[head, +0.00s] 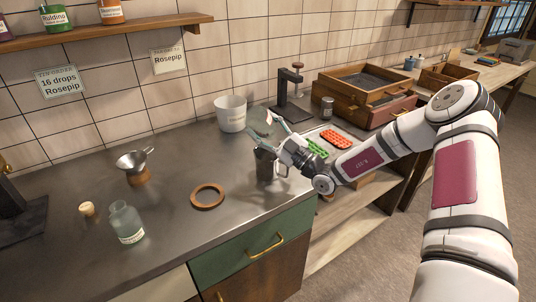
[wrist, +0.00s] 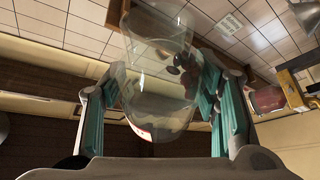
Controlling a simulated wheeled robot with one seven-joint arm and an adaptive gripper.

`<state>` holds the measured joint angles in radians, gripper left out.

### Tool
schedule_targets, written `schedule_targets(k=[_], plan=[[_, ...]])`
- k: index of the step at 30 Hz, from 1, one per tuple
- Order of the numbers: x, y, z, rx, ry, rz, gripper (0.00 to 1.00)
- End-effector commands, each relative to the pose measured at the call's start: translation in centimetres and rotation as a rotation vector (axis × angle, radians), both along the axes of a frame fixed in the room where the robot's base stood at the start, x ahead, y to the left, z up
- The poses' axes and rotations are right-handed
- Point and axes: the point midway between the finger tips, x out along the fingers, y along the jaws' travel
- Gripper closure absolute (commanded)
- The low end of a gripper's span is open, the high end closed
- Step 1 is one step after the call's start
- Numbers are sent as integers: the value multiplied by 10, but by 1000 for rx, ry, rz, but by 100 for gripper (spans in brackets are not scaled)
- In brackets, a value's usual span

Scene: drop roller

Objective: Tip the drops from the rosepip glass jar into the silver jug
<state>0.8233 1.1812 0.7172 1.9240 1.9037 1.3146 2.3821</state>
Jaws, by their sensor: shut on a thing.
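My gripper (head: 266,129) is shut on a clear glass jar (wrist: 158,85), held above the counter close over the silver jug. The wrist view shows the jar between the teal finger pads, tilted, with a few dark drops (wrist: 180,65) inside and a red-edged label low on it. I cannot read its name. The jar is hard to make out in the head view. The silver jug (head: 265,166) stands upright near the counter's front edge, just below my gripper. I cannot see into the jug or tell whether any drops are in it.
A labelled glass bottle (head: 126,226), a cork (head: 87,209), a funnel on a stand (head: 133,162) and a wooden ring (head: 208,187) are on the left. A white pot (head: 230,113) and a dark press (head: 290,105) stand behind. Red (head: 336,139) and green trays lie right of my gripper.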

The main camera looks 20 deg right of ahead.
Motion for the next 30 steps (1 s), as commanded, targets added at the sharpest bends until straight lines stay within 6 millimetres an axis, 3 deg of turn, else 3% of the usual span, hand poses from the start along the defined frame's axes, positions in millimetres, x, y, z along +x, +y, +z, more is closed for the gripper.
schedule_targets(k=[30], plan=[[2, -4, 10, 64, 38, -1, 80]])
